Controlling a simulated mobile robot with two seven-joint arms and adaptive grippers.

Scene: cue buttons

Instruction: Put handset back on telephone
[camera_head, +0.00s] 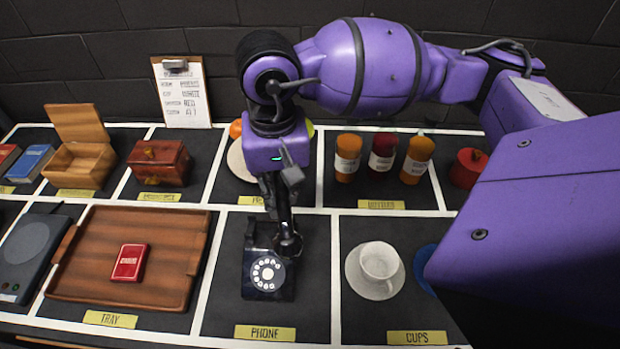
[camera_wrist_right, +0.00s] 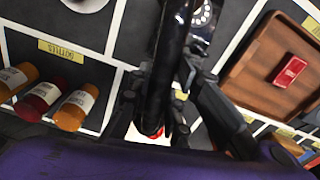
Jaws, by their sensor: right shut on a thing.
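The dark telephone (camera_head: 268,292) with a white rotary dial sits in the compartment labelled PHONE. Its dial also shows at the top of the right wrist view (camera_wrist_right: 203,16). My right gripper (camera_head: 281,192) points down behind and above the telephone. It is shut on the black handset (camera_head: 288,240), which also shows large between the fingers in the right wrist view (camera_wrist_right: 172,50). In the head view the handset's lower end overlaps the telephone's back right part; I cannot tell whether they touch. My left gripper is not in view.
A wooden tray (camera_head: 85,290) with a red box (camera_head: 129,262) stands left of the telephone. A white cup (camera_head: 379,261) on a saucer is to the right. Several bottles (camera_head: 347,158) stand behind right. A plate (camera_head: 238,160) with fruit is partly hidden behind my gripper.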

